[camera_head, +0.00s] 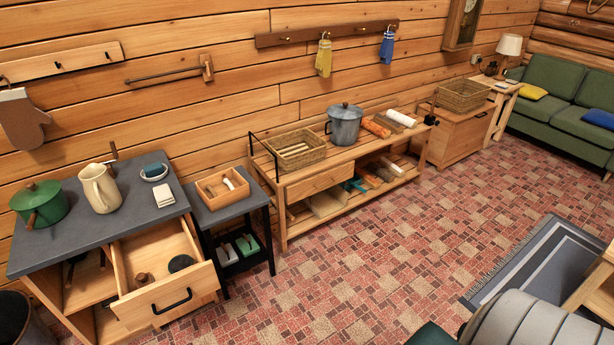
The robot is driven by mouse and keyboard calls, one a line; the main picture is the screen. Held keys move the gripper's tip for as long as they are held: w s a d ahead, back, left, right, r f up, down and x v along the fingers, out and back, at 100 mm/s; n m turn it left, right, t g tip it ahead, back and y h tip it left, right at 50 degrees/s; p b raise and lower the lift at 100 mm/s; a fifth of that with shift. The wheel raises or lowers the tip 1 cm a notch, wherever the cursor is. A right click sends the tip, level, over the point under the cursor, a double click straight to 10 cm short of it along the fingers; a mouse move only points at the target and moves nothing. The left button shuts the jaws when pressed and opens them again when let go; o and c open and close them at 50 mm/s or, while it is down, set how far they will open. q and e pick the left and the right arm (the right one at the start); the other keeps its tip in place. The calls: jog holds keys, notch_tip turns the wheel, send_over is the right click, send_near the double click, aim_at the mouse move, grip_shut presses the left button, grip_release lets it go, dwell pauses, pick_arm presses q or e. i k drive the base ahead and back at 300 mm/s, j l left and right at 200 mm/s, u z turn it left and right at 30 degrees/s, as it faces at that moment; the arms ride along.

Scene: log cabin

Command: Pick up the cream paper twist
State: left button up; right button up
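I cannot identify the cream paper twist for certain. A small pale item (229,184) lies in a shallow wooden tray (209,200) on the small grey-topped side table; it is too small to tell if it is the twist. A larger white roll (401,118) lies on the long wooden bench, behind an orange roll (376,127). Neither of my grippers shows in the head view.
The grey-topped cabinet (100,225) at left has an open drawer (165,285) sticking out. A wicker basket (296,150) and a lidded pot (344,123) stand on the bench (330,160). The tiled floor (370,250) in front is clear. A grey rug (535,270) lies at right.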

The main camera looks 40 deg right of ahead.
aim_at(226, 182)
jog(key=l+z, duration=0.15)
jog(key=z, duration=0.5)
jog(key=u, duration=0.35)
jog(key=i+l+u, duration=0.35)
jog(key=l, duration=0.35)
jog(key=i+l+u, duration=0.2)
jog(key=i+l, duration=0.15)
jog(key=i+l+u, duration=0.15)
jog(key=l, duration=0.35)
